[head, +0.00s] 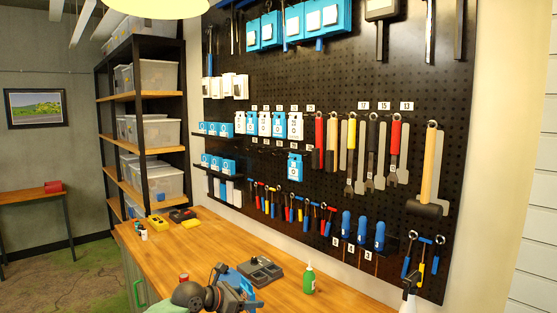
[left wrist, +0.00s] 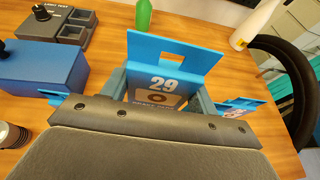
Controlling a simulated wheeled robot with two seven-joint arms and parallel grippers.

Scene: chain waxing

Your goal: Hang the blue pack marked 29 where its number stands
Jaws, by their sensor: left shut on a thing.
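The blue pack marked 29 (left wrist: 163,84) shows in the left wrist view, with a blue hanging tab and slot at its top. My left gripper (left wrist: 163,98) is shut on it, one finger at each side, above the wooden bench. In the head view my left gripper (head: 228,291) is low, near the bench's front; blue shows behind it, but I cannot tell whether this is the pack. The black pegboard (head: 330,88) stands behind the bench. A row of blue-and-white packs (head: 265,124) hangs there, with one pack (head: 295,167) below. My right gripper is out of view.
A grey tray device (head: 260,271) and a green bottle (head: 309,281) stand on the bench (head: 205,240). A blue box (left wrist: 45,75) is left of the pack, another blue pack (left wrist: 242,107) right of it. Tools hang right of the packs; blue-handled tools (head: 362,232) are lower.

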